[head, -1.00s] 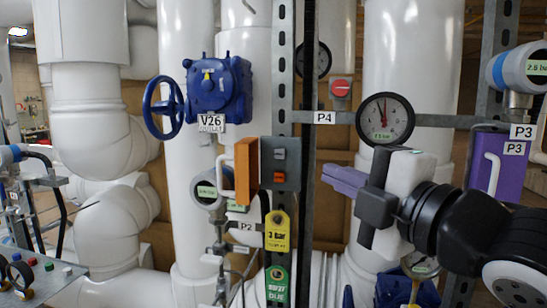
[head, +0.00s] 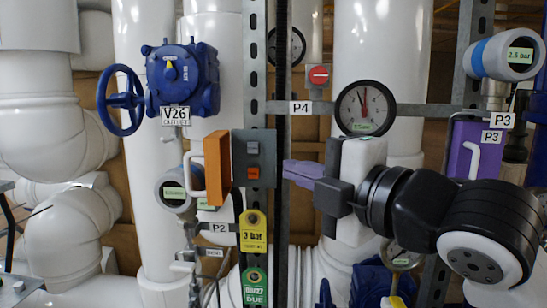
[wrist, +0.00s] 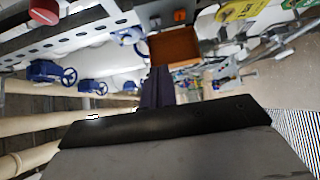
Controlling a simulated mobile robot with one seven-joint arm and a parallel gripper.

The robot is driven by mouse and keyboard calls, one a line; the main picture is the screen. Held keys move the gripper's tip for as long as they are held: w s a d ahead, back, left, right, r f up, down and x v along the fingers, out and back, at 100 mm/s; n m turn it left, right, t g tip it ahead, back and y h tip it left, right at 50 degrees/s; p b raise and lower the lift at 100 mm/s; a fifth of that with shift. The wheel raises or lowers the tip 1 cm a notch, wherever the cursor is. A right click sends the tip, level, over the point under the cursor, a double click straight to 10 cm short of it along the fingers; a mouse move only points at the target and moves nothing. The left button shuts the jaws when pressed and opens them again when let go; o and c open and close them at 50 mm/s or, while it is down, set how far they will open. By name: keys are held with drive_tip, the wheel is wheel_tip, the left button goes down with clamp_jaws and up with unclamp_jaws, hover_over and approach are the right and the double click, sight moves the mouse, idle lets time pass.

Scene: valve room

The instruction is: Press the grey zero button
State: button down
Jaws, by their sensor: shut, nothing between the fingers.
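A grey control box (head: 268,142) is fixed to the metal strut. On its face are a small grey button (head: 253,148) on top and an orange-red button (head: 253,173) below. An orange flap with a white handle (head: 217,167) stands open at the box's left edge. In the wrist view the flap (wrist: 174,48), grey button (wrist: 155,22) and orange button (wrist: 180,15) show beyond the fingers. My gripper (head: 290,171) is shut and empty, its purple fingers pointing left, just right of the box in the picture. I cannot tell the depth gap.
A vertical strut (head: 283,60) stands by the box. A blue valve (head: 183,80) is up left. Yellow (head: 253,231) and green (head: 255,288) tags hang below.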

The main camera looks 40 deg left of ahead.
drive_tip(key=p, duration=0.2)
approach(257, 147)
drive_tip(key=s+a, duration=0.3)
drive_tip(key=a, duration=0.2)
drive_tip(key=w+a, duration=0.1)
drive_tip(key=w+a+p, duration=0.1)
drive_tip(key=shift+w, duration=0.35)
drive_tip(key=shift+w+a+f, duration=0.1)
drive_tip(key=shift+w+a, duration=0.1)
drive_tip(key=shift+w, duration=0.05)
drive_tip(key=shift+w, duration=0.1)
drive_tip(key=shift+w+a+p, duration=0.2)
drive_tip(key=shift+w+p, duration=0.1)
drive_tip(key=shift+w, duration=0.4)
